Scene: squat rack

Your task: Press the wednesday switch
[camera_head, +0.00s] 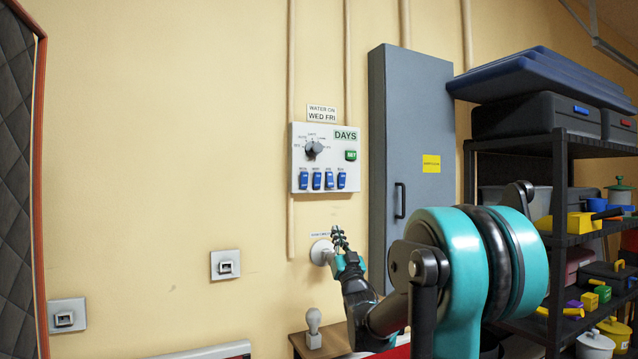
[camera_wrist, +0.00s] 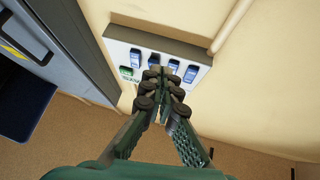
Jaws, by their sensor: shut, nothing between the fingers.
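The white control panel (camera_head: 326,158) headed DAYS is on the yellow wall. It has a row of several blue rocker switches (camera_head: 317,180) along its bottom, a black dial (camera_head: 313,149) and a green SET button (camera_head: 350,155). The switch labels are too small to read, so I cannot tell which is Wednesday. My gripper (camera_head: 340,238) is shut and empty, just below the panel. In the wrist view the panel (camera_wrist: 199,85) appears turned over, and my gripper (camera_wrist: 163,76) overlaps its middle, hiding the dial. Blue switches (camera_wrist: 173,65) show beyond the fingertips. I cannot tell contact.
A sign (camera_head: 322,113) above the panel reads WATER ON WED FRI. A grey cabinet (camera_head: 408,130) stands right of the panel, with a loaded shelf rack (camera_head: 560,150) further right. A white round fitting (camera_head: 321,252) is beside my gripper. The wall left of the panel is mostly clear.

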